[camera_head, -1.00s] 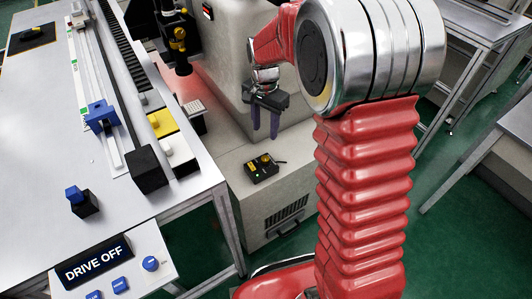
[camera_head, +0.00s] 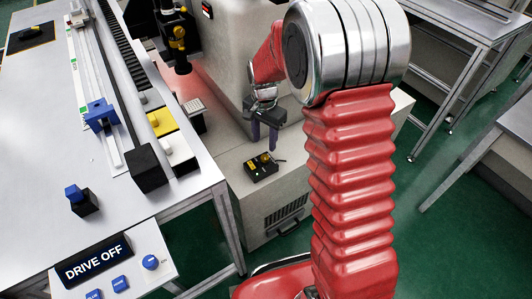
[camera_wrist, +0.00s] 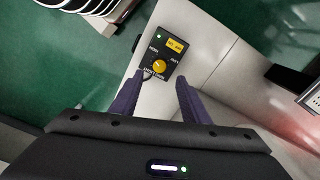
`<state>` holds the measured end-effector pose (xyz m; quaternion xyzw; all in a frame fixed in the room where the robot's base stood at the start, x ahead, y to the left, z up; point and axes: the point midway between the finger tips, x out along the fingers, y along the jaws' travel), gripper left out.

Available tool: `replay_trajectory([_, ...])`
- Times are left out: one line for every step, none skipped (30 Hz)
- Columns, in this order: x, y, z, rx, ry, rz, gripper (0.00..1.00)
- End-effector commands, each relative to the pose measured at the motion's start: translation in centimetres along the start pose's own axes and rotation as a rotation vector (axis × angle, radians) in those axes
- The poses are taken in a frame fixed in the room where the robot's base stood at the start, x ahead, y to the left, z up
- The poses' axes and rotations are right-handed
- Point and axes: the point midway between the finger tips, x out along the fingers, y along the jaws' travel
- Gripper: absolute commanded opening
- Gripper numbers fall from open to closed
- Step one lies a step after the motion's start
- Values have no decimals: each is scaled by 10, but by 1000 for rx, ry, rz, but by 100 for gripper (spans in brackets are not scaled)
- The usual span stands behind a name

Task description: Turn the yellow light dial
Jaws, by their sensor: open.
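The yellow light dial (camera_wrist: 159,66) is a round knob on a small black control box (camera_wrist: 167,48). In the wrist view it lies ahead of my gripper (camera_wrist: 163,82), near the line midway between the fingertips. In the head view the dial (camera_head: 264,158) and its box (camera_head: 257,170) sit on the top of the pale cabinet. My gripper (camera_head: 263,144) points down with its purple fingers just above and behind the box. The fingers are apart, with nothing between them. Whether a fingertip touches the box is hard to tell.
The box has a yellow label (camera_wrist: 177,45) and a green light. The pale machine body (camera_head: 228,60) rises behind my gripper. A workbench (camera_head: 40,130) with a rail and a "DRIVE OFF" panel (camera_head: 95,262) stands at left. The cabinet top (camera_head: 235,190) around the box is mostly clear.

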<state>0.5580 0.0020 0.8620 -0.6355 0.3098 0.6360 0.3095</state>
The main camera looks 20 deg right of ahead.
Motion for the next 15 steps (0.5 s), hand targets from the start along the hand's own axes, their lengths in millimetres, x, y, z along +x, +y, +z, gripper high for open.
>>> replay_trajectory([9, 0, 0, 0, -2, 2, 42])
replay_trajectory([13, 0, 0, 0, -2, 2, 42])
replay_trajectory([20, 0, 0, 0, -2, 2, 42])
replay_trajectory([24, 0, 0, 0, -2, 2, 42])
replay_trajectory([29, 0, 0, 0, -2, 2, 42])
replay_trajectory([35, 1, 0, 0, -2, 2, 42])
replay_trajectory([40, 0, 0, 0, -2, 2, 42])
replay_trajectory([45, 1, 0, 0, -2, 3, 42])
replay_trajectory([50, 1, 0, 0, -2, 3, 42])
replay_trajectory([54, 1, 0, 0, -2, 2, 42])
replay_trajectory([58, 1, 0, 0, -1, 2, 42])
replay_trajectory([63, 1, 0, 1, -2, 2, 42])
replay_trajectory([66, 1, 0, 1, -2, 2, 42])
replay_trajectory([69, 0, 0, 1, -1, 1, 42])
replay_trajectory([72, 0, 0, 1, 0, 0, 42])
